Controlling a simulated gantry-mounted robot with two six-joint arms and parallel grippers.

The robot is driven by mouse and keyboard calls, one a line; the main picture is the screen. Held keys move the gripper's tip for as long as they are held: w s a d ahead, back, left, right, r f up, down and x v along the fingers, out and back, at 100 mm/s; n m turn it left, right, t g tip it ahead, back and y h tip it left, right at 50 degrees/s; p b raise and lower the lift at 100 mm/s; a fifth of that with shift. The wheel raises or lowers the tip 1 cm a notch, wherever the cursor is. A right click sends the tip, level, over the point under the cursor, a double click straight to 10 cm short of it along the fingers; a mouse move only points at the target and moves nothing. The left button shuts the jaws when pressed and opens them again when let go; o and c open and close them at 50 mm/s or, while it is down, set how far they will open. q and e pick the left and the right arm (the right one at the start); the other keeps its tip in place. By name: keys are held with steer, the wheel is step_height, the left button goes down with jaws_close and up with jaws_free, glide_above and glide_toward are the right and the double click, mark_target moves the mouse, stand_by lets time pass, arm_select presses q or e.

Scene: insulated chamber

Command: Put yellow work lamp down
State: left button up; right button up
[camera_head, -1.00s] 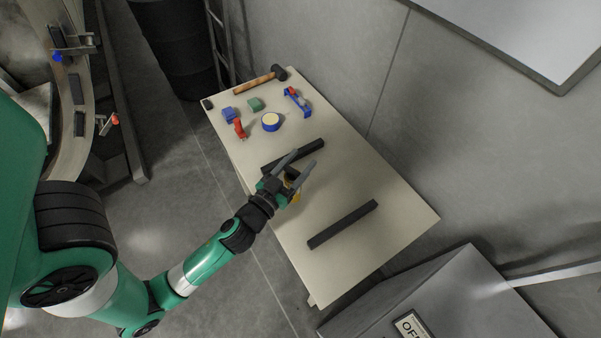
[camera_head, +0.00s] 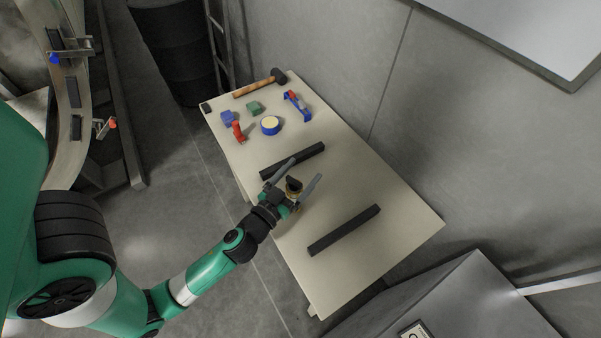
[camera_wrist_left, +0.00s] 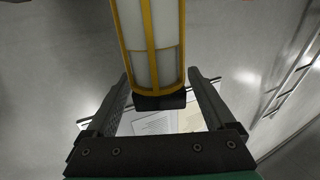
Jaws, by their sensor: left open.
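The yellow work lamp (camera_wrist_left: 150,45), a pale tube in a yellow cage with a black end, fills the upper middle of the left wrist view. In the head view its dark end (camera_head: 293,184) shows between my left gripper's fingers, over the table (camera_head: 350,178). My left gripper (camera_head: 305,169) is open, one finger on each side of the lamp. In the left wrist view gaps show between the fingers and the lamp's black end. My arm and gripper hide part of the lamp in the head view, so its contact with the table is unclear.
One black bar (camera_head: 309,153) lies behind the lamp and another (camera_head: 344,229) in front, to the right. A hammer (camera_head: 259,83), tape roll (camera_head: 270,125), red tool (camera_head: 237,131) and blue tool (camera_head: 297,105) lie at the far end. Bare tabletop lies between the bars.

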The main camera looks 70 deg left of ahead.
arm_select(q)
steer(key=shift+d+r, duration=0.1)
steer(key=shift+r, duration=0.05)
steer(key=b+v, duration=0.1)
steer(key=v, duration=0.2)
steer(key=b+v, duration=0.2)
steer(key=v, duration=0.1)
steer(key=b+v, duration=0.2)
steer(key=v, duration=0.1)
steer(key=shift+f, duration=0.35)
steer(key=s+p, duration=0.1)
steer(key=p, duration=0.1)
steer(key=s+d+p, duration=0.1)
steer(key=p, duration=0.1)
steer(key=shift+s+d+r, duration=0.2)
steer(key=shift+s+r, duration=0.05)
steer(key=shift+r, duration=0.1)
